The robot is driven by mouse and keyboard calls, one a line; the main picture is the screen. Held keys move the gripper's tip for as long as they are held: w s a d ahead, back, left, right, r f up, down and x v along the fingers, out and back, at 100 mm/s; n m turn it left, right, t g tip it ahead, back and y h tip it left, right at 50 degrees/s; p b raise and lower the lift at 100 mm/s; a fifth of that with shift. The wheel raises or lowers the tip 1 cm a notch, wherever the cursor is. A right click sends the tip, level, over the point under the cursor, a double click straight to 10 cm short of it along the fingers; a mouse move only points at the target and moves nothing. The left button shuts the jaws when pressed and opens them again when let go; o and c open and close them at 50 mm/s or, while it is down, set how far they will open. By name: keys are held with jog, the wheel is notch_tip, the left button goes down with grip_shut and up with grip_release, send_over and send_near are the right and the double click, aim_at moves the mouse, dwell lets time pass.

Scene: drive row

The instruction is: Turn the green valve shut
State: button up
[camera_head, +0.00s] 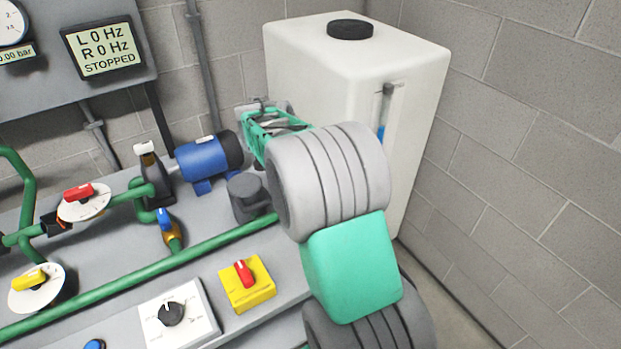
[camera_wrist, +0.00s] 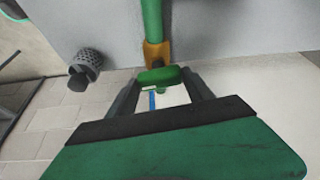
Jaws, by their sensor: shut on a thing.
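The green valve handle (camera_wrist: 160,75) shows in the wrist view on an orange-brown valve body (camera_wrist: 157,53) at the end of a green pipe (camera_wrist: 152,20). In the picture the handle lies across the line of the pipe. My gripper (camera_wrist: 161,84) is shut on the handle, with one dark finger at each end of it. In the head view my gripper (camera_head: 262,108) reaches toward the white tank, beyond the blue motor. There my own arm and gripper hide the green valve.
The white tank (camera_head: 325,75) stands behind my arm, close to the brick wall (camera_head: 510,130). The display (camera_head: 103,48) reads STOPPED.

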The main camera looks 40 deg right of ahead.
jog(key=shift+m+g, duration=0.3)
jog(key=shift+m, duration=0.5)
jog(key=o, duration=1.4)
jog(key=shift+c, duration=0.2)
jog(key=p+v, duration=0.1)
jog(key=v, duration=0.6)
jog(key=shift+r, duration=0.4)
jog(key=shift+w+a, duration=0.1)
jog(key=shift+a, duration=0.05)
